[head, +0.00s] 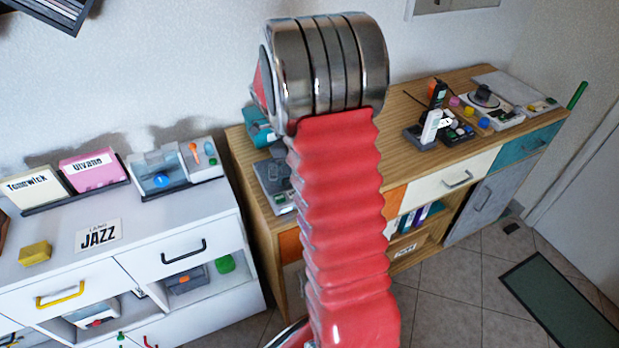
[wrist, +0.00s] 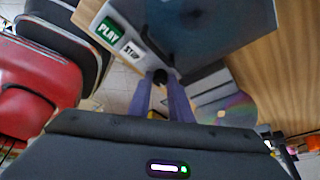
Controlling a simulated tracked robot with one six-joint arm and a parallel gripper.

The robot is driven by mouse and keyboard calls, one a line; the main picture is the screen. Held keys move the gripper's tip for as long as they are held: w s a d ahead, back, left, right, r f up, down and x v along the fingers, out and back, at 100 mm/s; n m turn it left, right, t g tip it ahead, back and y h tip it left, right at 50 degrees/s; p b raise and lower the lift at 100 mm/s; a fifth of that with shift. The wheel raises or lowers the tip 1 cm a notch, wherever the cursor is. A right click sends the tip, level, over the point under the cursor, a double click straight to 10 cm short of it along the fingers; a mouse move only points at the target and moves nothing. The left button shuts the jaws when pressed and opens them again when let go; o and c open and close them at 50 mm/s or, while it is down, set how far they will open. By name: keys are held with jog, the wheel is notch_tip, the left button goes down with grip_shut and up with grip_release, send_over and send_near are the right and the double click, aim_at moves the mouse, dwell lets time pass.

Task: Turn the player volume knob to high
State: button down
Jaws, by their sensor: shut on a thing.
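The player (wrist: 122,40) shows in the wrist view as a light panel with a green PLAY label and a white STOP label beside a dark, glossy cover. A small black volume knob (wrist: 160,75) sits at the panel's near edge. My gripper (wrist: 161,84) is shut on this knob, with one purple-grey finger on each side of it. The knob's marking and setting cannot be read. In the head view my red arm blocks the middle, and the gripper is hidden.
A wooden sideboard (head: 415,100) bears several devices at its right end. A grey device (head: 272,178) shows left of my arm. A white cabinet (head: 170,235) with card stands is at left. A shiny disc (wrist: 237,110) lies right of the fingers.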

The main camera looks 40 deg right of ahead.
jog(key=shift+a+f, duration=0.1)
jog(key=c, duration=1.9)
grip_release()
jog(key=shift+w+r, duration=0.1)
jog(key=shift+r, duration=0.1)
jog(key=v, duration=1.3)
jog(key=shift+r, duration=0.15)
jog(key=shift+w+a, duration=0.1)
jog(key=shift+w, duration=0.05)
